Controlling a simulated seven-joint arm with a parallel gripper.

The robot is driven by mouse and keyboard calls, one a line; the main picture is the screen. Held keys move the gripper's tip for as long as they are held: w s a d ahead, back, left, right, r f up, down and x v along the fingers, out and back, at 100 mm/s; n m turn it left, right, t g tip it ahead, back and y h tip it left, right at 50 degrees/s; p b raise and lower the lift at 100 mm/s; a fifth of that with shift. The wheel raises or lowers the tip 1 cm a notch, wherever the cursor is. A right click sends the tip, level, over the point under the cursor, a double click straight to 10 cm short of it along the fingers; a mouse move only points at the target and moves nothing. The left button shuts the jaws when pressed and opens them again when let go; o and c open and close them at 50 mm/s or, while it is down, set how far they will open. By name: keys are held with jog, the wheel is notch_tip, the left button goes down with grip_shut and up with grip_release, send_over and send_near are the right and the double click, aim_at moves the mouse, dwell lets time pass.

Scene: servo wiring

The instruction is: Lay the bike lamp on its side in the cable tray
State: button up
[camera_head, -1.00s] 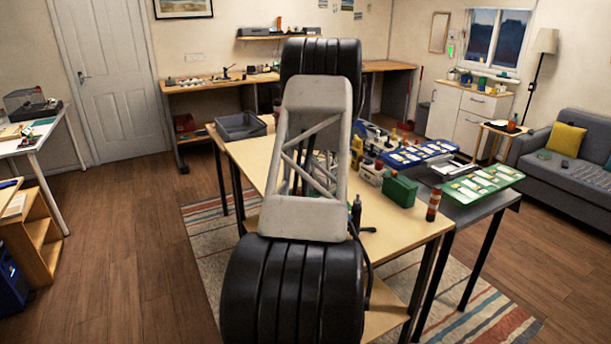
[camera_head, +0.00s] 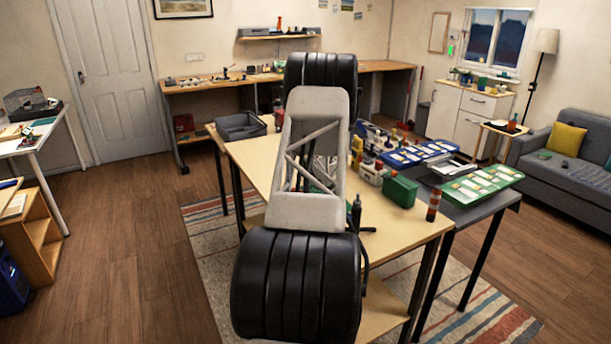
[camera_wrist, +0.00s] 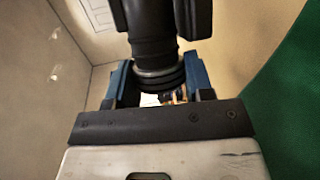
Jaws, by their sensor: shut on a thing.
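In the wrist view my gripper (camera_wrist: 159,82) has its blue fingers closed around a black, ribbed, round-bodied thing, which I take to be the bike lamp (camera_wrist: 150,40). It extends up out of the picture, so its far end is hidden. A grey open tray (camera_head: 233,134), which looks like the cable tray, stands at the far left corner of the wooden table (camera_head: 254,160). I cannot see inside it well.
A green box (camera_head: 400,190) and a dark orange-banded cylinder (camera_head: 433,205) stand on the table's right side. A large green surface (camera_wrist: 285,95) fills the wrist view's right edge. The table's left part looks clear.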

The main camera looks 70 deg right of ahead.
jog(key=shift+f, duration=1.55)
jog(key=shift+f, duration=0.15)
jog(key=o, duration=0.7)
jog(key=shift+o, duration=0.2)
jog(key=shift+s+a, duration=0.1)
jog(key=shift+r+v, duration=0.2)
jog(key=shift+v, duration=3.45)
